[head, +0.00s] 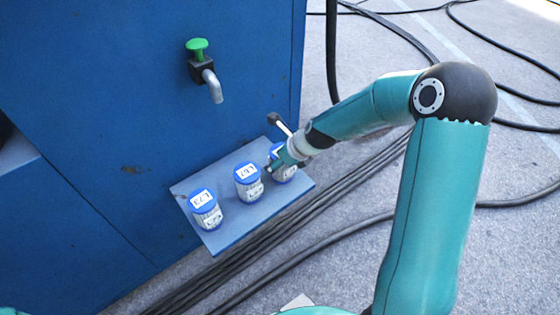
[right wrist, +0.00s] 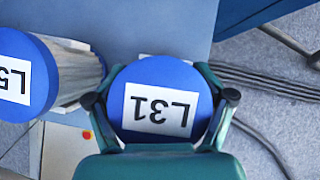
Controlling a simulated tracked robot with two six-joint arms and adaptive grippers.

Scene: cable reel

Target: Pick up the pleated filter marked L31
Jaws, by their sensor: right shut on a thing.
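The pleated filter marked L31 (right wrist: 160,108) has a round blue cap with a white label, which reads upside down in the right wrist view. My right gripper (right wrist: 160,98) is shut on it, with one finger on each side of the cap. In the head view the same filter (head: 286,174) is at the right end of the row, on or just over the shelf, and my right gripper (head: 279,158) hides part of it. Any gap under it cannot be told. My left gripper is not in view.
The middle filter (head: 248,182) and the left filter (head: 205,208) stand on the small blue shelf (head: 228,238). A tap with a green knob (head: 197,46) sticks out of the blue cabinet (head: 100,90) above. Black cables (head: 345,228) run along the grey ground.

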